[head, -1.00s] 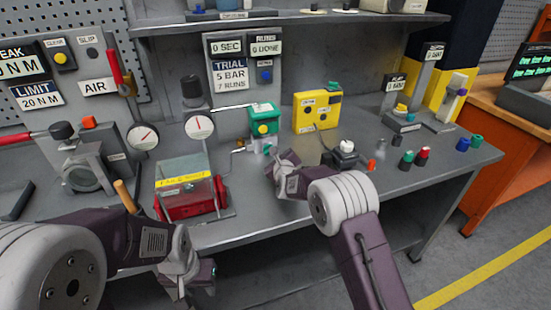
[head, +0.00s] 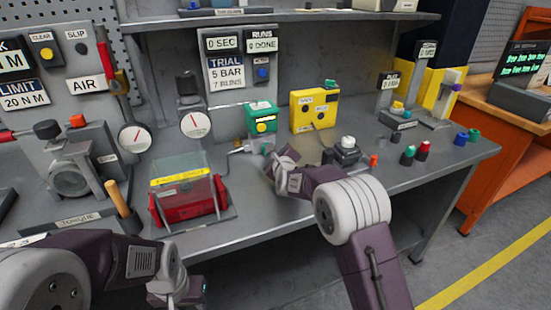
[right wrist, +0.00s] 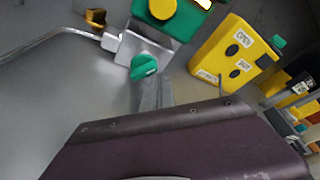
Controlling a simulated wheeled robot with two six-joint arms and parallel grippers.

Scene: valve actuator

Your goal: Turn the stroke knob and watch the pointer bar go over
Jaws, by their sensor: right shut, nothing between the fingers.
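A small green knob (right wrist: 144,66) sits on a pale block below a green housing (right wrist: 190,12) in the right wrist view. In the head view the green housing (head: 262,110) stands on the bench with a yellow indicator (head: 265,126) on its front, and the green knob (head: 267,149) shows small below it. I cannot make out the pointer bar's exact position. My right gripper (head: 270,165) is shut and empty close in front of the knob; its fingers (right wrist: 155,95) point at it, and I cannot tell if they touch. My left gripper (head: 192,290) is low at the bench's front, its jaws unclear.
A yellow box (head: 315,109) with dark buttons stands right of the housing. A clear-covered red unit (head: 188,205) and a gauge (head: 195,123) stand to the left. A black block with a white knob (head: 347,143) and several small coloured knobs are at the right.

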